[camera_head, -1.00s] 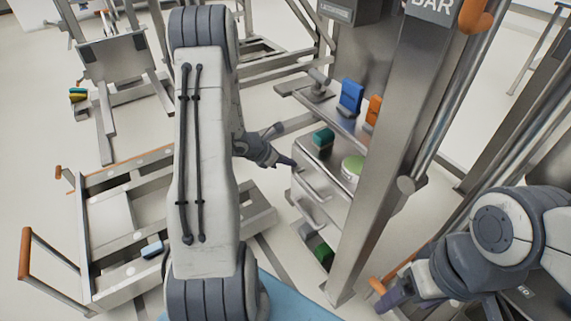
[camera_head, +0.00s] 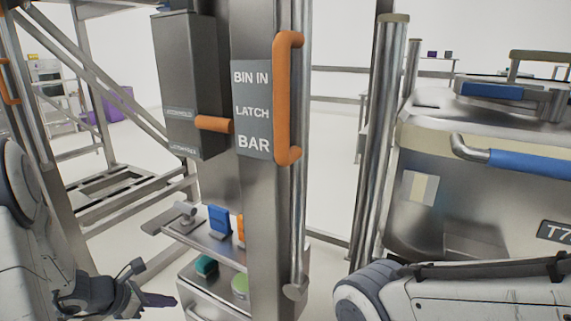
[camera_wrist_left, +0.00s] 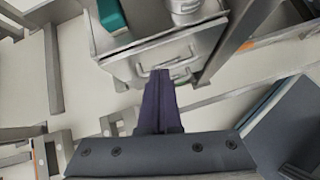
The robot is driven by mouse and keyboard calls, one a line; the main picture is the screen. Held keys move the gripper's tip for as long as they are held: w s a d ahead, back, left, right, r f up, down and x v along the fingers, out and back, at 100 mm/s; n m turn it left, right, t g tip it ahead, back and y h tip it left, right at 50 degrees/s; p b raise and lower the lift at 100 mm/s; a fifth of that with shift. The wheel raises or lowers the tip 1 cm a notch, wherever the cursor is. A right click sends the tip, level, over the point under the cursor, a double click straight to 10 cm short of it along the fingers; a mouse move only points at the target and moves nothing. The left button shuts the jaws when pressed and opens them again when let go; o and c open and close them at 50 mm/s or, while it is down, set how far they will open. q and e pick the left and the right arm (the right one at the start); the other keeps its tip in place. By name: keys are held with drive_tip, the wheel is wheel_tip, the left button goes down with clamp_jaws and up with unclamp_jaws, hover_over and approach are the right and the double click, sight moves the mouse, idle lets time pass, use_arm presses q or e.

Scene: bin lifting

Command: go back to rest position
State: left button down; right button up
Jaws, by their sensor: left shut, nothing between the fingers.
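My left gripper (camera_head: 162,300) is at the lower left of the head view, its dark fingers pointing right towards the drawer unit. In the left wrist view its two purple fingers (camera_wrist_left: 160,88) lie together, shut and empty, in front of the drawer handles. I cannot tell whether they touch the unit. My right arm comes in at the lower right of the head view. Its gripper is out of the picture.
A steel post carries the sign "BIN IN LATCH BAR" (camera_head: 252,110) and an orange handle (camera_head: 287,100). A shelf (camera_head: 205,240) holds a blue item (camera_head: 219,221). A green block (camera_head: 206,267) sits below. A large steel bin (camera_head: 480,190) stands at right.

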use_arm(q)
drive_tip(key=s+d+r+m+g+h, duration=0.1)
drive_tip(key=s+d+r+m+g, duration=0.15)
drive_tip(key=d+m, duration=0.35)
drive_tip(key=s+d+r+m+g, duration=0.25)
drive_tip(key=d+m, duration=0.25)
drive_tip(key=d, duration=0.4)
drive_tip(key=s+d+r+m+g+h, duration=0.1)
drive_tip(key=s+d+m, duration=0.2)
drive_tip(key=d+m, duration=0.3)
drive_tip(key=s+d+r+m+g+y, duration=0.1)
drive_tip(key=s+d+r+m+y, duration=0.15)
drive_tip(key=s+m, duration=0.6)
drive_tip(key=s+d+r+m+y, duration=0.2)
drive_tip(key=s+d+m+y, duration=0.2)
drive_tip(key=s+m, duration=0.45)
wheel_tip(320, 180, up, 21)
drive_tip(key=w+m+p, duration=0.1)
drive_tip(key=w+p, duration=0.1)
drive_tip(key=p, duration=1.9)
drive_tip(key=shift+a+r+p, duration=0.2)
drive_tip(key=shift+p, duration=0.1)
use_arm(e)
wheel_tip(320, 180, up, 22)
drive_tip(key=shift+f, duration=0.2)
use_arm(q)
drive_tip(key=shift+h, duration=0.25)
